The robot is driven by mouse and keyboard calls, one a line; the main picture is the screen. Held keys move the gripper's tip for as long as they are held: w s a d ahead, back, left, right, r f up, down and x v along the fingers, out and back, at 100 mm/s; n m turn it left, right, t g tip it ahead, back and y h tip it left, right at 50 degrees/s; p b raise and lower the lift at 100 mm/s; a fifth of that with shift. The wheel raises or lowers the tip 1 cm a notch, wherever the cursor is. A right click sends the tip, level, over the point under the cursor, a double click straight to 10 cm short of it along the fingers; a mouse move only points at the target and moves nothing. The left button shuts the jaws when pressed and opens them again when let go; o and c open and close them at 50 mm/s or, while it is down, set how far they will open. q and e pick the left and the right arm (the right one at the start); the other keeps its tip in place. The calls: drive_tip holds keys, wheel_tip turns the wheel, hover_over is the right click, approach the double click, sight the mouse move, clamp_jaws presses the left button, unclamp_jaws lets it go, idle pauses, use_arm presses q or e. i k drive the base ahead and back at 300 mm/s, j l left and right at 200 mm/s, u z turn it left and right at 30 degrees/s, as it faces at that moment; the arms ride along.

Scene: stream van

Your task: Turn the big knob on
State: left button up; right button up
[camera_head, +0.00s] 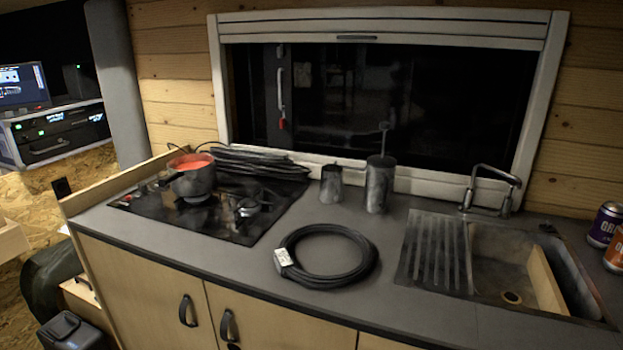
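A dark hob (225,222) is set into the left part of the grey counter. Small knob-like shapes (126,200) show at its front left corner, too small to tell which is the big knob or how it is turned. A dark pot (194,183) with red contents stands on the back left of the hob. An empty burner (247,208) is to its right. Neither of my grippers is in view.
A coiled black cable (367,270) lies on the counter (400,318). Two dark canisters stand by the window, the taller one (379,187) on the right. A sink (500,250) with a tap (490,188) and cans (604,225) are at the right. Equipment (62,132) stands at far left.

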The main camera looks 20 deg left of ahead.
sight(161, 175)
drive_tip(key=u, duration=1.35)
drive_tip(key=j+z, duration=0.1)
drive_tip(key=z, duration=0.35)
drive_tip(key=i+j+z, duration=0.1)
drive_tip(key=z, duration=0.35)
drive_tip(key=j+z, duration=0.2)
drive_tip(key=z, duration=0.2)
drive_tip(key=j+z, duration=0.25)
drive_tip(key=k+j+z, duration=0.1)
drive_tip(key=j+z, duration=0.2)
drive_tip(key=j, duration=0.15)
drive_tip(key=k+j+z, duration=0.1)
drive_tip(key=j, duration=0.3)
drive_tip(key=k+j+z, duration=0.15)
drive_tip(key=j, duration=0.2)
